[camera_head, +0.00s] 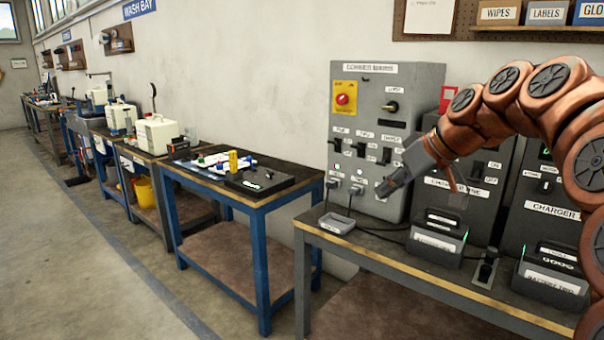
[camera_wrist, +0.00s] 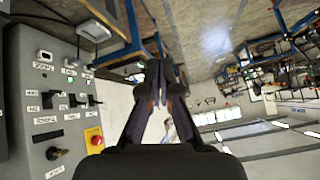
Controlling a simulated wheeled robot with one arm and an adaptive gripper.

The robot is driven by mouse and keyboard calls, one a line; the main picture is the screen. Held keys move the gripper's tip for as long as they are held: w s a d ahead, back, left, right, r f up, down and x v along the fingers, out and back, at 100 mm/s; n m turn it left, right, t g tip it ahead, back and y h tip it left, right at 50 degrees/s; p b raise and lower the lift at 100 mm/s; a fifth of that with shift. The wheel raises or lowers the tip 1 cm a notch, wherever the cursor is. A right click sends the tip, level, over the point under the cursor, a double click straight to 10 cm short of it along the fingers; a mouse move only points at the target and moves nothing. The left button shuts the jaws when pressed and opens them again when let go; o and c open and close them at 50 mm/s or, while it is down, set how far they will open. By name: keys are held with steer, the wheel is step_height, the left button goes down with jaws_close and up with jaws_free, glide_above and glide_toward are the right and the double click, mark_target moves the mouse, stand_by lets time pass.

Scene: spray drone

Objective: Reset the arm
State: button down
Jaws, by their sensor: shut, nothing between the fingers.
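My arm reaches in from the right in the head view, in orange and dark grey links. My gripper (camera_head: 386,190) is at its end, in front of the lower right part of a grey control panel. Its fingers are shut with nothing between them. In the wrist view my gripper (camera_wrist: 162,70) points away from the camera, its dark fingers together. The control panel (camera_head: 372,82) has a red button on a yellow plate (camera_head: 345,98), a black knob, switches and two plugs low down. The panel also shows at the left of the wrist view (camera_wrist: 60,105).
Below the panel is a bench (camera_head: 400,268) with a small grey tray (camera_head: 337,222), a battery in a cradle (camera_head: 437,240) and a second one (camera_head: 552,272). Charger boxes (camera_head: 545,205) stand behind. A blue-legged table (camera_head: 262,203) stands left. The floor (camera_head: 90,270) at left is clear.

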steer(key=s+a+f+m+g+h+p, duration=0.1)
steer(key=s+a+f+g+h+p, duration=0.15)
steer(key=s, duration=0.65)
steer(key=s+a+f+m+g+h+p, duration=0.1)
steer(key=s+a+f+m+p, duration=0.2)
steer(key=s, duration=0.5)
steer(key=s+d+f+m+g+h+p, duration=0.1)
steer(key=s+d+f+p, duration=0.1)
steer(key=s, duration=0.5)
steer(key=s+d+f+g+h+p, duration=0.1)
steer(key=s+d+f+p, duration=0.1)
steer(key=s, duration=0.5)
steer(key=s+d+f+m+g+h+p, duration=0.1)
steer(key=s+d+f+p, duration=0.2)
steer(key=s, duration=0.4)
steer(key=shift+m+g+p, duration=0.3)
steer(key=shift+g+p, duration=0.05)
steer(key=shift+p, duration=0.1)
steer(key=shift+s, duration=0.1)
